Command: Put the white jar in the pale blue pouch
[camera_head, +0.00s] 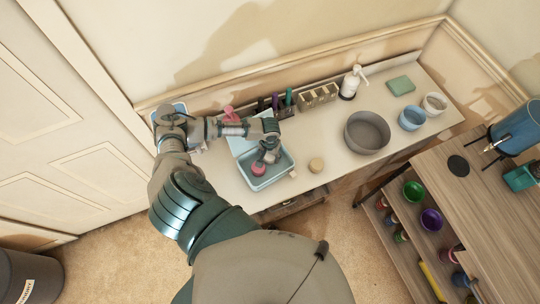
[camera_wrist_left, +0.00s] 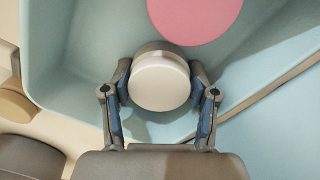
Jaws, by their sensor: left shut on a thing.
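The white jar (camera_wrist_left: 159,82) is between the two fingers of my left gripper (camera_wrist_left: 160,92) in the left wrist view, its round pale lid facing the camera. The pale blue pouch (camera_head: 285,173) stands open near the front left of the counter; its inner wall also shows in the left wrist view (camera_wrist_left: 65,90). My left gripper (camera_head: 268,154) reaches down over the pouch's opening, shut on the jar. I cannot tell whether the jar touches the pouch's floor. The jar is mostly hidden in the head view. My right gripper is not in view.
A pink round thing (camera_head: 258,169) lies in the pouch beside the jar. A small tan round thing (camera_head: 317,165) is right of the pouch. A grey bowl (camera_head: 367,132), pump bottle (camera_head: 352,82) and wooden organizer (camera_head: 318,95) stand farther right and back.

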